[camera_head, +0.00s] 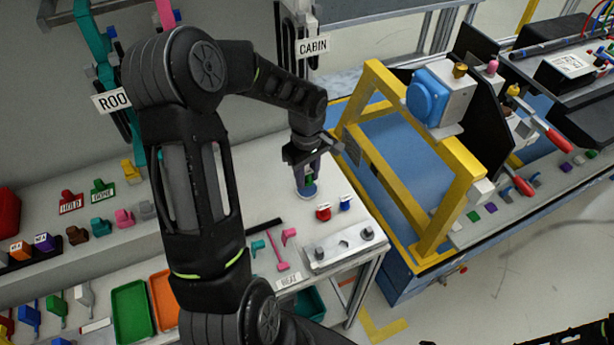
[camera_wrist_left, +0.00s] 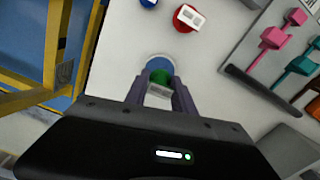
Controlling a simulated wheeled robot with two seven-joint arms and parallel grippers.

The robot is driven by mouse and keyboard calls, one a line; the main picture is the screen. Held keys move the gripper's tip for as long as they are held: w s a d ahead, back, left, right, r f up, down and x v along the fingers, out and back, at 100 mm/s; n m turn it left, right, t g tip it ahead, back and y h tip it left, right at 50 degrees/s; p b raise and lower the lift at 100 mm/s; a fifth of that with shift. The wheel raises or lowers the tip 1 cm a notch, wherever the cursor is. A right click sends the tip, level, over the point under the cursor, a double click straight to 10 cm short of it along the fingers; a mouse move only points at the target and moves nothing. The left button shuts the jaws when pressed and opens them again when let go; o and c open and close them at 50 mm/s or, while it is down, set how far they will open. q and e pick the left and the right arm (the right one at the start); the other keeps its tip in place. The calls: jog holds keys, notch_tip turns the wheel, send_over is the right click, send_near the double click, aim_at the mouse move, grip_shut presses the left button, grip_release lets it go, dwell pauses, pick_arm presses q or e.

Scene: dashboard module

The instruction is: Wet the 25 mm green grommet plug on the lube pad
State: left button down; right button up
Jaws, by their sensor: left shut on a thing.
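My left gripper (camera_head: 307,181) points down over the white worktop and is shut on the green grommet plug (camera_head: 308,184). In the left wrist view the plug (camera_wrist_left: 160,77) sits between the two fingertips (camera_wrist_left: 161,88), partly hidden by a pale grey piece. Directly below is a round pad with a blue top and pale rim, which I take as the lube pad (camera_head: 305,193); it also shows in the left wrist view (camera_wrist_left: 159,63). The plug overlaps the pad in both views; whether they touch I cannot tell.
A red labelled piece (camera_head: 323,213) and a blue labelled piece (camera_head: 345,203) stand close to the pad. Pink tools (camera_head: 283,250) and a metal fixture (camera_head: 338,250) lie nearer the front. A yellow frame (camera_head: 440,215) rises at the right.

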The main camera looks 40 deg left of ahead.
aim_at(307, 172)
pick_arm(q)
jog(key=shift+r+p, duration=1.15)
jog(key=shift+r, duration=1.3)
